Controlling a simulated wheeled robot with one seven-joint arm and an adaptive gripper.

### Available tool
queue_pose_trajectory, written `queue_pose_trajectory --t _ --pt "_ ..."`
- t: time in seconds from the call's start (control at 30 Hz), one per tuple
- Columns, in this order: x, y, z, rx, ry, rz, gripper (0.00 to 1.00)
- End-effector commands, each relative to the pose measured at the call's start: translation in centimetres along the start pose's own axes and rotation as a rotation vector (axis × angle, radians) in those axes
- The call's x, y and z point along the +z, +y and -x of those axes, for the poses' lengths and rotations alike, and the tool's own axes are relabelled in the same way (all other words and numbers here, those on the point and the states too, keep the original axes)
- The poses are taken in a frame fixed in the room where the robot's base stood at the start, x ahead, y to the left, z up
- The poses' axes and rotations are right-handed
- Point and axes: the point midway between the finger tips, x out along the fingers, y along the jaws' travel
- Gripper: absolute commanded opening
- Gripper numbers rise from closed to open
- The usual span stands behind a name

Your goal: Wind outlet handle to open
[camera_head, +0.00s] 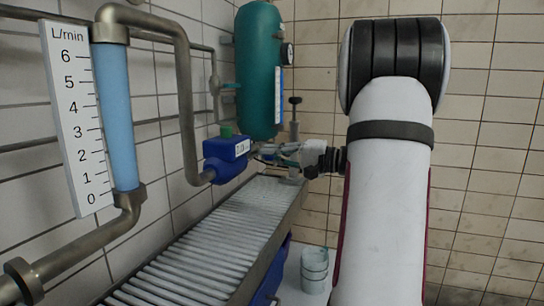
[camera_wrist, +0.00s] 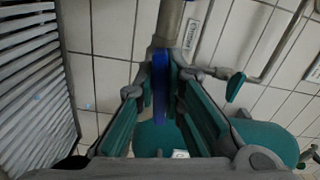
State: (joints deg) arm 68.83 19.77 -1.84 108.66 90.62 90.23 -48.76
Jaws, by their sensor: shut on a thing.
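The outlet handle shows as a thin blue bar (camera_wrist: 160,88) in the wrist view, below the end of a metal pipe (camera_wrist: 168,22). My gripper (camera_wrist: 162,80) has its two fingers on either side of this bar and is shut on it. In the head view, my gripper (camera_head: 283,153) is at the pipework just right of a blue box (camera_head: 226,152) with a white label and a green top. The handle itself is hard to make out there, being small and partly behind the fingers.
A green tank (camera_head: 258,70) stands right behind my gripper. A slatted metal grating (camera_head: 195,245) runs below it. A flow gauge with a blue tube (camera_head: 115,115) and scale (camera_head: 75,115) is at left. Stacked buckets (camera_head: 314,268) stand low. A small teal lever (camera_wrist: 235,87) sits near the fingers.

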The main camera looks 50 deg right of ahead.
Motion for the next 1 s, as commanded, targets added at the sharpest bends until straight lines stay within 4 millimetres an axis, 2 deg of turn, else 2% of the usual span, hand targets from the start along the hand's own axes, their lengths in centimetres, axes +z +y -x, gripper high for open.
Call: queue_pose_trajectory --t 0.07,0.1,0.17,0.57,0.67,1.0 --pt "0.0 0.2 0.1 0.004 0.001 -0.003 0.00" --pt "0.0 0.2 0.1 0.004 0.001 -0.004 0.17" --pt "0.0 0.2 0.1 0.004 0.001 -0.004 0.30" --pt "0.0 0.1 0.6 0.001 0.001 -0.002 0.30" --pt "-0.1 0.1 1.8 0.002 0.003 -0.002 0.30" --pt "-0.1 0.1 8.5 0.002 0.004 -0.002 0.30"
